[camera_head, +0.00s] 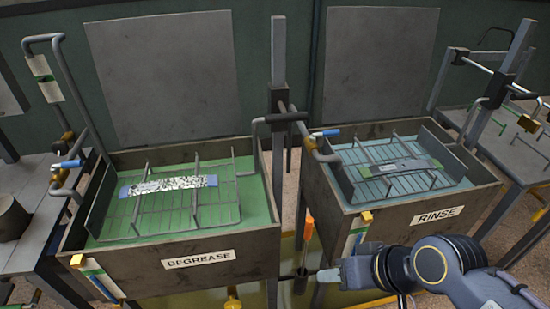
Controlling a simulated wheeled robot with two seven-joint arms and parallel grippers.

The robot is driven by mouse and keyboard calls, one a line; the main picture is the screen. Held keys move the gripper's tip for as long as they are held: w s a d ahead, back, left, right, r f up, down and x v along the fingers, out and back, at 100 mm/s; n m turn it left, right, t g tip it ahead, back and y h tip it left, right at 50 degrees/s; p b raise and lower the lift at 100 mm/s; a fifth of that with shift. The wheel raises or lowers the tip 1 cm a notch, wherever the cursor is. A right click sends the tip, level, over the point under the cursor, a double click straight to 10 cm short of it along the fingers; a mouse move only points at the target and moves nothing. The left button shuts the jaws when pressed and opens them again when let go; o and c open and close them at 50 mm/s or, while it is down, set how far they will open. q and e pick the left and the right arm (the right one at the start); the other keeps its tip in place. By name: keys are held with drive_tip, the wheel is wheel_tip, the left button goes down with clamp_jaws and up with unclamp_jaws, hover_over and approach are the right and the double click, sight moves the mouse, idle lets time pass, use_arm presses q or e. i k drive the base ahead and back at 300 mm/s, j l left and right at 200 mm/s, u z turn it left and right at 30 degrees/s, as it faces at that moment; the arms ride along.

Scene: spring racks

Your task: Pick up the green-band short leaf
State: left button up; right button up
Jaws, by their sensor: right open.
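A grey leaf with green bands at its ends (403,168) lies across the wire rack (350,190) in the RINSE tank (395,218). It looks level, partly behind the rack's thin uprights. My right gripper (335,274) is low in front of the RINSE tank, pointing left. It is open and empty, below the tank's rim and well apart from the leaf. Its fingers are small and partly blurred in this view. My left gripper is not in view.
The DEGREASE tank (170,266) at left holds a rack with a white-speckled, blue-banded leaf (168,185). A post with a bent handle (278,90) stands between the tanks. Side tables stand at far left and right; the right one (520,168) bears green-handled things.

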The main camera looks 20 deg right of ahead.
sight(384, 170)
drive_tip(key=z, duration=1.6)
drive_tip(key=i+l+u, duration=0.2)
drive_tip(key=i+u, duration=0.2)
drive_tip(key=i+l+u, duration=0.5)
drive_tip(key=u, duration=0.25)
